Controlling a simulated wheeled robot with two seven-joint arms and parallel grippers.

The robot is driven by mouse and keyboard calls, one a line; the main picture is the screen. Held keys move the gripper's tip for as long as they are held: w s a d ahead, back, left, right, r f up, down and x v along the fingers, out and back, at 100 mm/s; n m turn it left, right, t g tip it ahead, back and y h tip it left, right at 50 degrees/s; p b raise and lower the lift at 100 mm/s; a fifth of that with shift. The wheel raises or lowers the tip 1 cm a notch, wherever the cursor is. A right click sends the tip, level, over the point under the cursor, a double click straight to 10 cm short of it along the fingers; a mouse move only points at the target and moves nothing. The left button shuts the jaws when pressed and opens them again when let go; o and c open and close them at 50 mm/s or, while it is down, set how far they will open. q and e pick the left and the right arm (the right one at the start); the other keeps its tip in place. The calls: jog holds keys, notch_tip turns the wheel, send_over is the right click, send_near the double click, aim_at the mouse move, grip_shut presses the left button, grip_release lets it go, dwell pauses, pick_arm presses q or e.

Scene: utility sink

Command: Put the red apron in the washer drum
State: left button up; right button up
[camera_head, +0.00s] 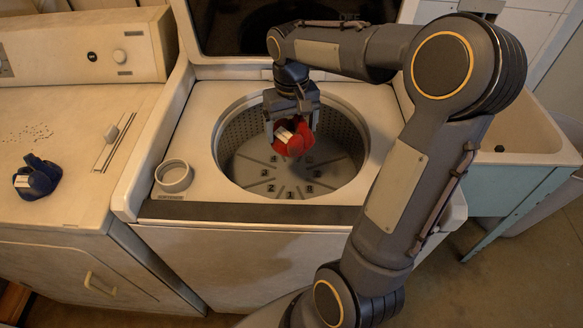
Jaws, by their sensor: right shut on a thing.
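The red apron (297,146) is a small bunched red cloth with a white patch. My right gripper (292,124) is shut on it and holds it over the open washer drum (238,140). The drum is a round grey tub with a perforated wall and a ribbed floor, set in a white top-loading washer (205,95). The apron appears within the drum's opening in the picture; how far below the rim it hangs, I cannot tell. My left gripper is not in view.
A dark blue bundle with a white patch (38,178) lies on the white machine at left. A round cup-like fitting (174,176) sits on the washer's front left corner. The raised lid (225,30) stands behind the drum. A utility sink (525,130) is at right.

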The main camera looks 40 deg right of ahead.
jog(key=b, duration=0.5)
send_near(291, 185)
notch_tip(291, 185, down, 5)
jog(key=shift+d+r+b, duration=0.1)
jog(key=shift+b, duration=0.35)
jog(key=o, duration=0.9)
jog(key=shift+r, duration=0.15)
notch_tip(291, 185, up, 12)
jog(key=shift+f+p, duration=0.1)
jog(key=shift+p, duration=0.75)
